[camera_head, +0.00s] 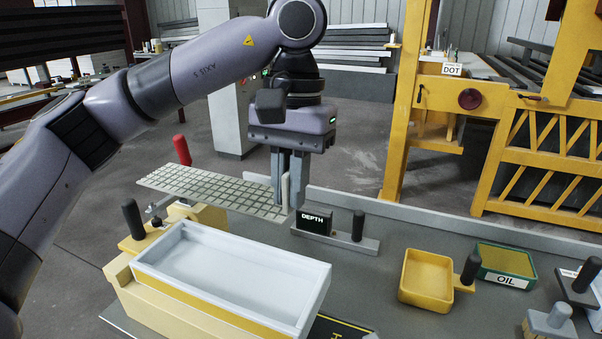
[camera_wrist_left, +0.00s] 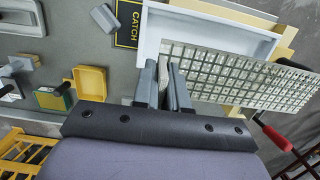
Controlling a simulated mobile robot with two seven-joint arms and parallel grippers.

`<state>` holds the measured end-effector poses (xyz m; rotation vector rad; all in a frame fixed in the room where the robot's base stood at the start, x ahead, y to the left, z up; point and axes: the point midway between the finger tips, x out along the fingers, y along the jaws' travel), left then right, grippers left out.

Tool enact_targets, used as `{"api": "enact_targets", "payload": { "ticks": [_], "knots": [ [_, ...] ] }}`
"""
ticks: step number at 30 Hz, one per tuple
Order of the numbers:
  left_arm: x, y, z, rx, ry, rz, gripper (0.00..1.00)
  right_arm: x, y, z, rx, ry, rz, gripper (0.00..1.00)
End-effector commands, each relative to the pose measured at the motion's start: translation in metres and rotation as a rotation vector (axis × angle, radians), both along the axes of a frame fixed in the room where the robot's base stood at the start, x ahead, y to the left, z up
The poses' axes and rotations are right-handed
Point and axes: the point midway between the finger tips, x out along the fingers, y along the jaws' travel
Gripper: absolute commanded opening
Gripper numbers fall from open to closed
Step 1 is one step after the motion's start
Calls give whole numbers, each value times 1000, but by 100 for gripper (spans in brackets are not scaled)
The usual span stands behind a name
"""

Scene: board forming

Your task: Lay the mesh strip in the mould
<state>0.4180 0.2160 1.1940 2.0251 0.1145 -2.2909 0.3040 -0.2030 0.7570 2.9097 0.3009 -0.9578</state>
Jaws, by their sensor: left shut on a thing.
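The mesh strip (camera_head: 215,190) is a pale flat grid, held out level to the left of my left gripper (camera_head: 289,205). My left gripper points down and is shut on the strip's right end. The strip hangs in the air above the far side of the mould (camera_head: 235,271), a white open tray on a yellow base. The mould looks empty. In the left wrist view, the mesh strip (camera_wrist_left: 240,78) overlaps part of the white mould (camera_wrist_left: 210,22), and my left gripper (camera_wrist_left: 163,68) grips its left end. My right gripper is not in view.
A black DEPTH block (camera_head: 314,221) with a dark-handled tool stands right of the gripper. A yellow scoop (camera_head: 427,278) and an OIL tray (camera_head: 505,263) lie further right. A red handle (camera_head: 182,150) and black knob (camera_head: 133,219) rise by the mould.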

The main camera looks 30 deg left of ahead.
Motion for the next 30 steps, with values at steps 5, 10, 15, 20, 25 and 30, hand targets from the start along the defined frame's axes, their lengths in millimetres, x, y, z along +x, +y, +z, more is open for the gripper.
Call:
{"api": "enact_targets", "payload": {
  "ticks": [5, 10, 15, 20, 25, 30],
  "knots": [
    [0, 0, 0, 0, 0, 0, 0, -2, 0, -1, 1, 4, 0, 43],
    [0, 0, 0, 0, 0, 0, 0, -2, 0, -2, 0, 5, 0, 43],
    [0, 0, -7, 0, 0, 0, 0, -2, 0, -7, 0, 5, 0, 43],
    [0, 0, -19, 0, 0, 0, 0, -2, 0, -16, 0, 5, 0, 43],
    [0, 0, -36, 0, 1, 1, 0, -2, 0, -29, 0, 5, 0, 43],
    [0, 0, -53, 0, 0, 1, 0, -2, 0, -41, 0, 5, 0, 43]
  ]
}}
